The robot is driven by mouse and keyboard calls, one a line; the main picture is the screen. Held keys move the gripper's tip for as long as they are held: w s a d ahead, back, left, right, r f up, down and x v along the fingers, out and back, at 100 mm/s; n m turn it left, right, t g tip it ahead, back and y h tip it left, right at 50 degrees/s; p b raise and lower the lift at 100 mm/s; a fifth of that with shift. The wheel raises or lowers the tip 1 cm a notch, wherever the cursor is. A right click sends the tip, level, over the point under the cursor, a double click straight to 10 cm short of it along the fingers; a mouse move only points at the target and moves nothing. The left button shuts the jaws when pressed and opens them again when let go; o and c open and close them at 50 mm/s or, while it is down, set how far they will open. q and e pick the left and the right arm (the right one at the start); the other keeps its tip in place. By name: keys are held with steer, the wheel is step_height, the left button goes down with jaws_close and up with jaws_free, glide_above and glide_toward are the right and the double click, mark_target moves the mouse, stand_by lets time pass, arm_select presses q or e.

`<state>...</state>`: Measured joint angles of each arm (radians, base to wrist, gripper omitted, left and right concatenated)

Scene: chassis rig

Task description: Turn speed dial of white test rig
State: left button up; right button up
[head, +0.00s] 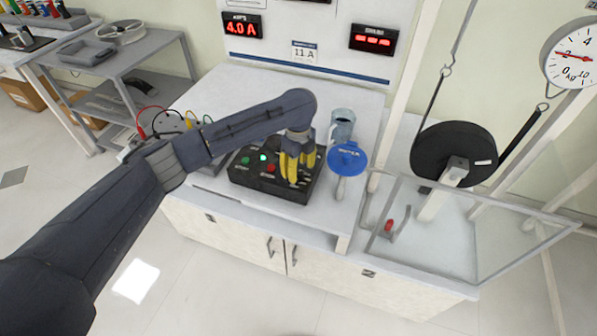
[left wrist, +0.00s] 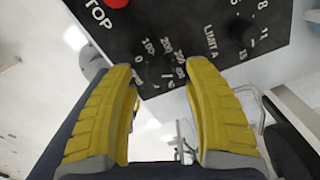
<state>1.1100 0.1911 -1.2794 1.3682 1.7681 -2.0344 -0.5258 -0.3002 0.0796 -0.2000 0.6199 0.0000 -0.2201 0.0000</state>
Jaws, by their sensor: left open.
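The black control box (head: 262,184) sits on the white bench top. It carries a green button, a lit green lamp, a red button and dials. My left gripper (head: 289,176) reaches over the box with its yellow fingers pointing down and hides part of the panel. In the left wrist view the fingers are apart, with nothing held between them. A small black dial (left wrist: 155,72) with numbers in the hundreds around it shows between the fingertips; I cannot tell whether they touch it. A second dial (left wrist: 243,32), labelled LIMIT A, lies farther up. My right gripper is out of view.
Farther right are a black wheel (head: 437,150) and a clear guard (head: 480,235). A red display reads 4.0 A (head: 241,26). A grey shelf cart (head: 125,55) stands at left.

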arm_select(q)
steer(key=shift+f, duration=0.9)
steer(key=shift+c, duration=0.3)
jaws_close()
